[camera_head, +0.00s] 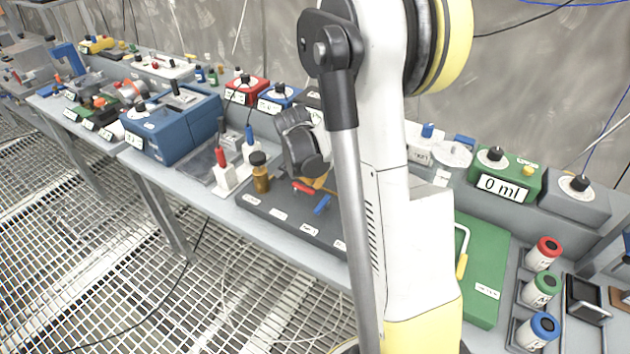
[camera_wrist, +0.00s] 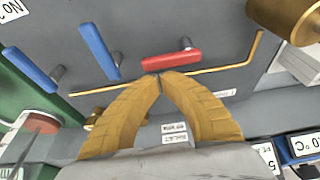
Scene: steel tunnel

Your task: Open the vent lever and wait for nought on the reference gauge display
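A dark grey panel (camera_head: 285,212) on the bench carries a red lever (camera_head: 303,188) and a blue lever (camera_head: 322,204). In the wrist view the red lever (camera_wrist: 172,60) lies just beyond my fingertips, with two blue levers (camera_wrist: 98,50) (camera_wrist: 30,68) to its left. A thin brass pipe (camera_wrist: 220,69) runs along the panel. I cannot read which lever is the vent lever. My gripper (camera_wrist: 160,77) has its tan fingertips together, with nothing seen between them; whether they touch the red lever is unclear. My arm hides part of the panel in the head view. No display is identifiable as the reference gauge.
An amber bottle (camera_head: 260,178) stands at the panel's left end. A green box (camera_head: 507,180) reads "0 ml". A blue box (camera_head: 172,125) stands left on the bench, and several capped canisters (camera_head: 542,256) stand at the right. The bench is crowded.

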